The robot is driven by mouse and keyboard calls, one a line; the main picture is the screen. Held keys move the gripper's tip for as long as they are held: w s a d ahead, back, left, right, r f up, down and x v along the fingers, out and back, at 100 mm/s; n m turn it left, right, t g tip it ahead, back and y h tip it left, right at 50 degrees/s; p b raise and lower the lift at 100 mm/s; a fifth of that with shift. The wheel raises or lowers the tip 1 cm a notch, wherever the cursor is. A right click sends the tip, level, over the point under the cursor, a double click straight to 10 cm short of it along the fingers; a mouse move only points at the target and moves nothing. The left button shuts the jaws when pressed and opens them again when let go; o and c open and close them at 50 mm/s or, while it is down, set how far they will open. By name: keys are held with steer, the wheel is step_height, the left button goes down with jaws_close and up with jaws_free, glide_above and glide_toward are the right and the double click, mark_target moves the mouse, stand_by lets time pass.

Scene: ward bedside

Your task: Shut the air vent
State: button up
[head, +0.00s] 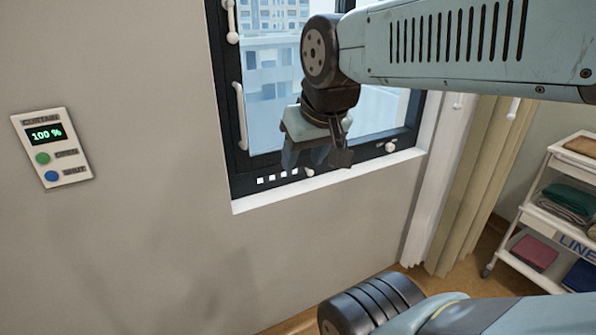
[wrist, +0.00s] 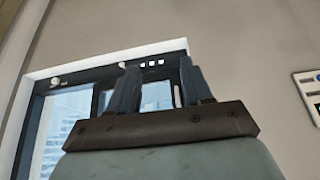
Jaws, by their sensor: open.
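The air vent (head: 277,176) is a row of several small bright slots in the dark lower rail of the window, at its left end. In the wrist view the slots (wrist: 152,63) show between my fingertips. A small white knob (head: 308,171) sits just right of the slots in the head view. Another white knob (head: 390,147) is farther right on the rail; it also shows in the wrist view (wrist: 56,82). My gripper (head: 305,162) is open and empty, in front of the rail near the slots. I cannot tell whether it touches anything. My gripper partly hides the rail.
The window (head: 268,90) has white handles (head: 240,115) at its left side and a white sill (head: 330,178) below. A curtain panel (head: 51,147) reads 100 % on the left wall. A curtain (head: 470,170) and a linen trolley (head: 545,215) stand at the right.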

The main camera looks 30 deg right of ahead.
steer(key=w+d+f+n+t+h, duration=0.1)
steer(key=w+d+f+n+t, duration=0.1)
steer(key=w+d+f, duration=0.65)
steer(key=w+d+f+n+t+h, duration=0.2)
steer(key=w+d+f, duration=0.2)
steer(key=w+d, duration=0.8)
steer(key=w+f+t+y, duration=0.2)
steer(key=w+f, duration=0.3)
steer(key=n+t+y, duration=0.1)
steer(key=n+y, duration=0.1)
glide_toward(311, 173)
steer(key=w, duration=0.1)
steer(key=s+d+f+m+t+y, duration=0.1)
steer(key=s+d+f+t+y, duration=0.2)
steer(key=s+f+t, duration=0.15)
steer(key=shift+t, duration=0.25)
steer(key=x, duration=0.9)
steer(key=f+x, duration=0.1)
steer(key=x, duration=0.4)
steer(key=shift+s+a, duration=0.1)
steer(key=shift+c, duration=0.5)
jaws_close()
